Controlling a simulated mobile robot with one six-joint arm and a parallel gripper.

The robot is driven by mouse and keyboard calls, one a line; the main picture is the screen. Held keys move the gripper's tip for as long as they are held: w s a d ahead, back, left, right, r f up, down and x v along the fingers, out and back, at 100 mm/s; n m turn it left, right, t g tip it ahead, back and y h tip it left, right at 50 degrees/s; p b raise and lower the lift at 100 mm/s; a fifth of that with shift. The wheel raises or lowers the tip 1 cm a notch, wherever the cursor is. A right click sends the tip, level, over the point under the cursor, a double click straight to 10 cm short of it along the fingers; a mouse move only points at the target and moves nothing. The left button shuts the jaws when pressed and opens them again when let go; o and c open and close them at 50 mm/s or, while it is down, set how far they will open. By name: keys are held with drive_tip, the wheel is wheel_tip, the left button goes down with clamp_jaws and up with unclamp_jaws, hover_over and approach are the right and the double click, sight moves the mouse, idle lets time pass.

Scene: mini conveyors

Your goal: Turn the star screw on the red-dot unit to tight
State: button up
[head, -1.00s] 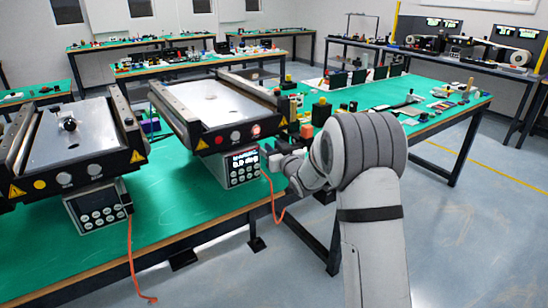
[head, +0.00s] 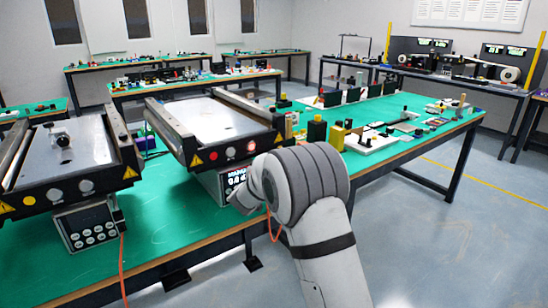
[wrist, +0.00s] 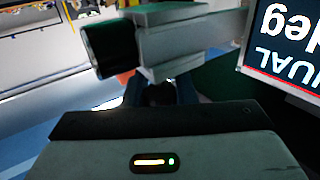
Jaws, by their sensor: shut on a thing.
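The red-dot unit is the right conveyor (head: 205,118), with a red dot at the left of its front face. Its control box (head: 210,183) hangs below and is partly covered by my arm. My gripper (head: 238,200) is at the right side of this box, its fingers hidden in the head view. In the wrist view, the box's screen (wrist: 290,45) shows upside down at the right. My gripper (wrist: 162,92) is shut there at a dark, shadowed spot under a grey bracket (wrist: 190,45) with a black round end. The star screw is not clearly visible, so its angle cannot be told.
Another conveyor (head: 75,150) with a yellow dot and its own control box (head: 88,222) stands to the left. Orange cables hang off the table's front edge. Small blocks and parts crowd the green table (head: 400,115) behind my arm. Floor is clear at the right.

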drive_tip(key=m+g+h+p, duration=0.1)
drive_tip(key=h, duration=0.1)
drive_tip(key=m+g+h+p, duration=0.4)
drive_tip(key=shift+s+d+r, duration=0.15)
drive_tip(key=shift+s+d, duration=0.1)
drive_tip(key=shift+d, duration=0.1)
drive_tip(key=shift+m, duration=0.3)
drive_tip(key=o, duration=1)
drive_tip(key=v, duration=0.7)
drive_tip(key=shift+s+a, duration=0.2)
drive_tip(key=shift+a, duration=0.15)
drive_tip(key=shift+c, duration=0.3)
